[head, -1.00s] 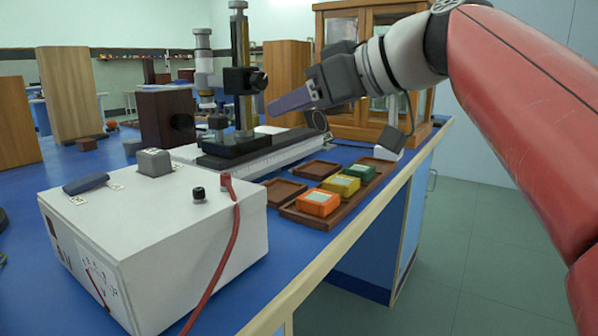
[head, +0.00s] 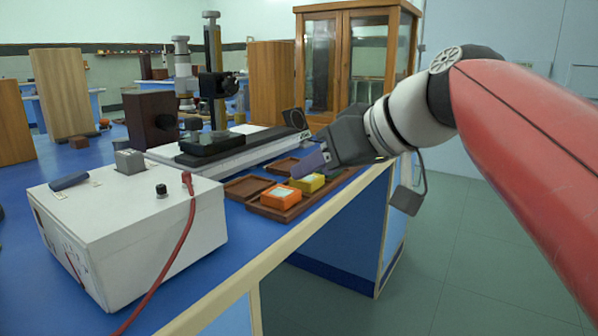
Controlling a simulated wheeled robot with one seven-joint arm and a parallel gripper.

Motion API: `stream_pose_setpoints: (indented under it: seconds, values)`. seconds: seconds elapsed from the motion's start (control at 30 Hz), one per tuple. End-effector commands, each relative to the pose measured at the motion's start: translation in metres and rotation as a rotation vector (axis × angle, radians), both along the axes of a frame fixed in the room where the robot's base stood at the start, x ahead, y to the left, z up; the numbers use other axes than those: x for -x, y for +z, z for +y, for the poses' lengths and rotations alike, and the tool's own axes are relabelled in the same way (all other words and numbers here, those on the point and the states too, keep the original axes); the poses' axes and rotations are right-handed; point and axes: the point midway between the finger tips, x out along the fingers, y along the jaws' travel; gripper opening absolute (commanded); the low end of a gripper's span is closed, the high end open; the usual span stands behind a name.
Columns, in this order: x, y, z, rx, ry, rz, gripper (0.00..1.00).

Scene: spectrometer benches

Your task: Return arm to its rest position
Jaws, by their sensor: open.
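My arm reaches in from the right in the head view. My gripper (head: 308,165) hangs over the bench's right edge area, pointing left. Its purple-grey fingers overlap the view of the wooden tray (head: 263,211). An orange block (head: 280,198) and a yellow block (head: 310,183) sit in that tray. The gripper appears empty and open, though the gap between its fingers is hard to see.
A white box (head: 130,200) with a red cable (head: 183,230) stands at the front left of the blue bench. A black instrument (head: 215,145) on a rail stands behind. A wooden cabinet (head: 345,60) stands at the back. The floor (head: 450,260) at right is clear.

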Motion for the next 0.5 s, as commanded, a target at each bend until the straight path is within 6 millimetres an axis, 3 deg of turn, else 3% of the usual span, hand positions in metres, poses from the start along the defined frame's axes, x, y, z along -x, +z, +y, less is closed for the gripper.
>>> stream_pose_setpoints:
  seconds: [0.17,0.5]
  values:
    - [0.025,-0.045,-0.025,0.058,-0.161,0.134,0.45]
    - [0.117,-0.182,-0.101,0.246,-0.574,0.364,0.45]
